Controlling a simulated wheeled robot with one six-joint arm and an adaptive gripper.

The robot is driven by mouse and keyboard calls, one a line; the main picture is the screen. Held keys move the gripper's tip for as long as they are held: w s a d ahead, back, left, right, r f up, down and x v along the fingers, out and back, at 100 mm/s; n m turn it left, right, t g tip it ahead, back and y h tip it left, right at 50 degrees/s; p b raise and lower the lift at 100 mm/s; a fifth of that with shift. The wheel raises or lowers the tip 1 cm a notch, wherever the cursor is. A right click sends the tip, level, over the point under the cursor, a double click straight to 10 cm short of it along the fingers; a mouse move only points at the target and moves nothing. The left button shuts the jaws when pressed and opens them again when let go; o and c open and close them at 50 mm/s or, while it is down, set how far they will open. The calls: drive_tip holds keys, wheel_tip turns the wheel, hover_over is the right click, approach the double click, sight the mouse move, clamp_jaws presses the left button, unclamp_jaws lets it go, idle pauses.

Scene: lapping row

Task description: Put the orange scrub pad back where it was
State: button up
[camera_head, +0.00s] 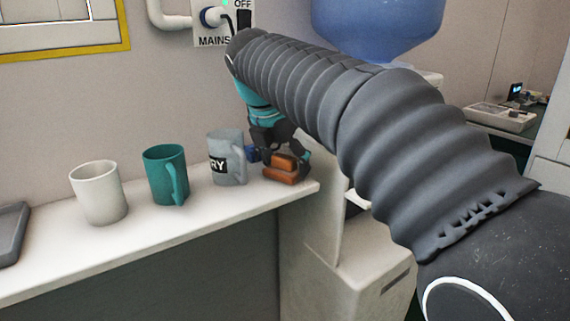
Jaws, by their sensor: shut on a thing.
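The orange scrub pad (280,176) is at the right end of the white shelf, close to its front corner. My gripper (282,155) reaches down from above and is shut on the pad. The pad looks to be at or just above the shelf surface; I cannot tell whether it touches. My sleeved arm crosses the picture from the right. Part of the pad's upper side is hidden by the fingers.
Left of the pad stand a grey mug (228,172) with a dark label, a teal mug (165,175) and a white mug (98,193). A small blue thing (252,154) is behind the gripper. A grey tray (10,232) lies far left. The shelf (135,235) front is clear.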

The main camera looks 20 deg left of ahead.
drive_tip(key=shift+f, duration=0.15)
drive_tip(key=o, duration=1.1)
drive_tip(key=shift+c, duration=0.2)
drive_tip(key=p+v, duration=0.1)
drive_tip(key=v, duration=1.1)
drive_tip(key=shift+p, duration=0.3)
